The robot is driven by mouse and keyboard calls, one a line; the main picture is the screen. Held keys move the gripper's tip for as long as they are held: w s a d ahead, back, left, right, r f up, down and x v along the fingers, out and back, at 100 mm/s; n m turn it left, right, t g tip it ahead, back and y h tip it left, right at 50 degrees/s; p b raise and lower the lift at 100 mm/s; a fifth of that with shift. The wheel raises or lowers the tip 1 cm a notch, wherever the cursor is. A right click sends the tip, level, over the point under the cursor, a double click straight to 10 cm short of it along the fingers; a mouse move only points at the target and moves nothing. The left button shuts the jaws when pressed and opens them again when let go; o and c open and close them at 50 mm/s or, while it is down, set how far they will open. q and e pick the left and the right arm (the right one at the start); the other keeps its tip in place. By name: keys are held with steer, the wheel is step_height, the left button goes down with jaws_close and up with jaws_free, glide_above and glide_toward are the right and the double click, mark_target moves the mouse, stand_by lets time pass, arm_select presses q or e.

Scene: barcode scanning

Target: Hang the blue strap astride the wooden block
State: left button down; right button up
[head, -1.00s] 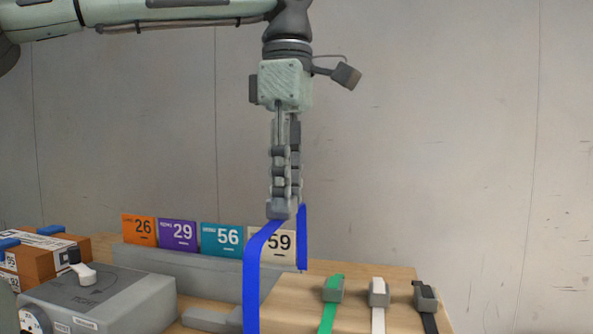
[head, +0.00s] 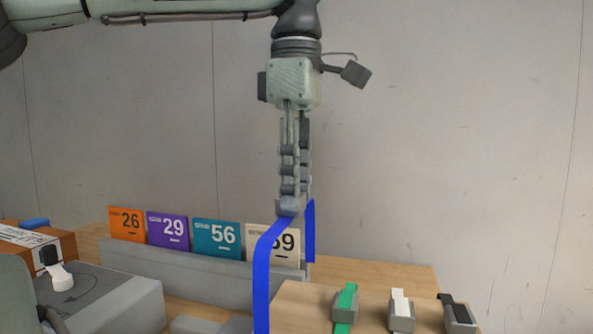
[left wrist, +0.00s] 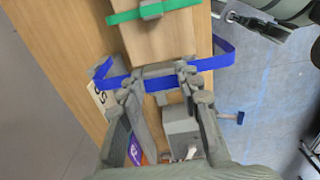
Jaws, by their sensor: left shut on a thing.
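My left gripper (head: 290,208) is shut on the middle of the blue strap (head: 262,280). The strap hangs down from the fingers on both sides like an upside-down U, with the longer visible leg on the near side. In the left wrist view the gripper (left wrist: 160,75) has the strap (left wrist: 214,62) lying across its fingertips. The wooden block (head: 296,305) is below and right of the strap in the head view; it also shows in the left wrist view (left wrist: 180,38), just beyond the fingers. I cannot tell whether the strap touches it.
Green (head: 344,305), white (head: 400,308) and black (head: 458,310) straps with grey pieces sit along the block. Numbered cards (head: 217,237) stand in a grey holder (head: 195,272) behind. A grey device (head: 95,295) and a brown box (head: 50,245) are at left.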

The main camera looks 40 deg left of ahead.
arm_select(q)
steer(key=shift+f, duration=1.55)
steer(key=shift+f+b, duration=0.4)
steer(key=shift+f, duration=0.75)
steer(key=shift+f+b, duration=2.25)
steer(key=shift+f, duration=0.7)
steer(key=shift+f+b, duration=0.75)
steer(key=shift+f, duration=0.7)
arm_select(e)
steer(key=w+r, duration=0.1)
steer(key=r, duration=0.7)
steer(key=w+r+t, duration=0.1)
steer(key=w+r, duration=0.1)
steer(key=r, duration=0.7)
steer(key=shift+w+a+r+h, duration=0.15)
steer(key=shift+w+a+h, duration=0.05)
steer(key=shift+w+h, duration=0.1)
